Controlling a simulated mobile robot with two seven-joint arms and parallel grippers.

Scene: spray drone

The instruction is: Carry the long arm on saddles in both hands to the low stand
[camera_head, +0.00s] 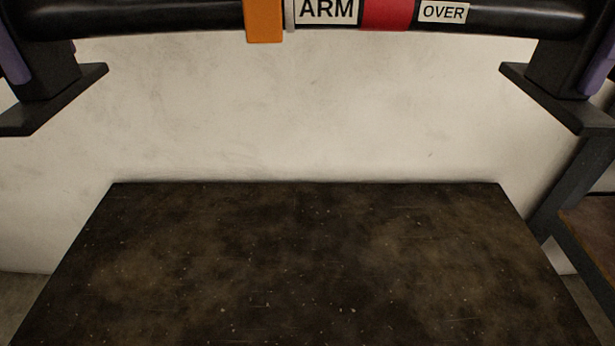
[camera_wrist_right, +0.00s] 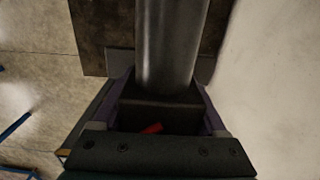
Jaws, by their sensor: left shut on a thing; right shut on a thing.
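The long arm (camera_head: 200,16), a black tube with an orange band, a red band and the labels "ARM" and "OVER", runs level across the top of the head view. Under its ends are two black saddles with flat feet, the left one (camera_head: 50,90) and the right one (camera_head: 565,95). My left gripper (camera_head: 14,55) and right gripper (camera_head: 602,55) show only as purple parts at the picture edges, shut on the saddles. In the right wrist view, my right gripper (camera_wrist_right: 162,100) has its purple fingers either side of a dark block below the grey-looking tube (camera_wrist_right: 170,45).
A dark, speckled flat top (camera_head: 310,265) lies below the arm, bare and clear; I cannot tell if it is the low stand. A pale wall (camera_head: 310,110) rises behind it. A dark frame with a brown shelf (camera_head: 590,225) stands at the right.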

